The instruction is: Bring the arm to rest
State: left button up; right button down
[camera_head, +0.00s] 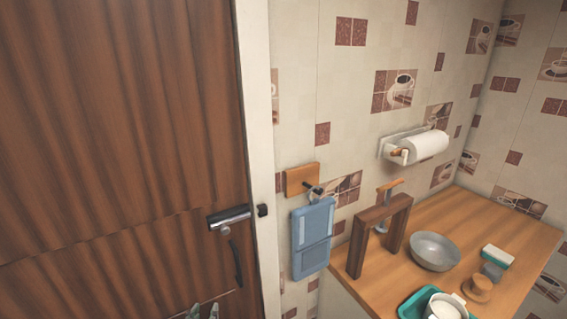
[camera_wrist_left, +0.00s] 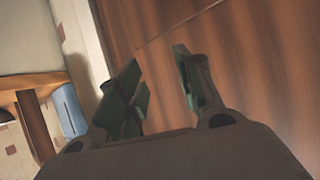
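My left gripper (camera_head: 204,312) just shows at the bottom edge of the head view, in front of the brown wooden door (camera_head: 120,130). In the left wrist view, the two dark green fingers of my left gripper (camera_wrist_left: 158,72) stand apart with nothing between them. The door (camera_wrist_left: 250,70) fills the background beyond the fingers there. Most of my left arm is outside the head view. My right gripper is in neither view.
The door has a metal handle (camera_head: 229,217) and a pale frame (camera_head: 257,150). A wooden counter (camera_head: 495,225) holds a grey bowl (camera_head: 435,251), a teal tray (camera_head: 409,306) and a wooden stand (camera_head: 358,250).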

pick_arm(q)
jog(key=s+a+f+m+g+h, duration=0.1)
jog(key=s+a+f+g, duration=0.1)
jog(key=s+f+g, duration=0.3)
jog(key=s+a+f+m+g, duration=0.1)
jog(key=s+g, duration=0.2)
jog(key=s, duration=0.4)
jog(key=s+f+g, duration=0.2)
jog(key=s+f, duration=0.1)
jog(key=f, duration=3)
jog(key=s+a+f, duration=0.2)
jog(key=s+f, duration=0.7)
jog(key=s, duration=0.2)
jog(key=s+a+f+g, duration=0.1)
jog(key=s+a+f, duration=0.1)
jog(key=s+f, duration=0.8)
jog(key=shift+s+a+f+m, duration=0.15)
jog(key=shift+s+a+m, duration=0.15)
jog(key=shift+s, duration=0.35)
